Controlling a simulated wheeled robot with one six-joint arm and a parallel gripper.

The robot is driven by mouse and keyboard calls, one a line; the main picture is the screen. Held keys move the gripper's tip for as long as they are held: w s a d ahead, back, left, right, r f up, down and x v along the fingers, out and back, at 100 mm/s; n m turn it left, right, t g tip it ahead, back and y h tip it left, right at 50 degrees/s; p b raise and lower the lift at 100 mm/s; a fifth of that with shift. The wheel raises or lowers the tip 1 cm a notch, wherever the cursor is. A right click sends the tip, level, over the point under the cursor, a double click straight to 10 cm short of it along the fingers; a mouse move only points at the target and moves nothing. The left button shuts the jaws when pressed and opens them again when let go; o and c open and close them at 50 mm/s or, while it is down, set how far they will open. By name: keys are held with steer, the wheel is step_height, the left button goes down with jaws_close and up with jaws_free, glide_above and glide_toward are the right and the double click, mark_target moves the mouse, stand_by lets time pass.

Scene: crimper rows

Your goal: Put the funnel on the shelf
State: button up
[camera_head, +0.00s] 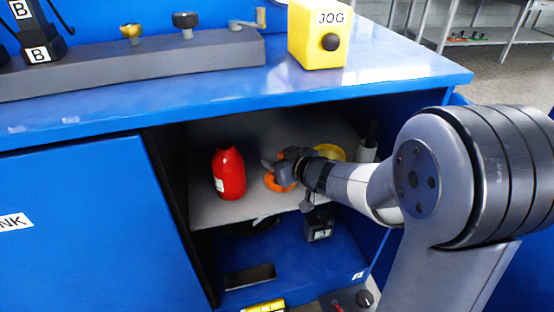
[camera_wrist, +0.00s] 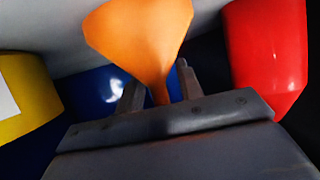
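The orange funnel (camera_wrist: 140,38) is at my gripper (camera_wrist: 160,88) in the wrist view. Its narrow end lies between my two fingers, which are partly closed and look to be against its sides. Its wide mouth points away from the palm. In the head view the funnel (camera_head: 279,183) shows as orange patches around my dark gripper (camera_head: 283,168), inside the open cabinet. The grey shelf (camera_head: 235,208) is the cabinet's upper level. The funnel is over or on this shelf; I cannot tell whether it touches it.
A red bottle (camera_head: 229,174) stands on the shelf left of my gripper. A yellow round thing (camera_head: 329,151) is behind my wrist. A dark object (camera_head: 319,226) sits on the lower level. The blue worktop (camera_head: 200,97) overhangs the opening. A yellow JOG box (camera_head: 318,40) stands on top.

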steer(key=shift+d+r, duration=0.1)
steer(key=shift+r, duration=0.15)
steer(key=p+v, duration=0.5)
steer(key=v, duration=0.7)
steer(key=shift+f, duration=0.1)
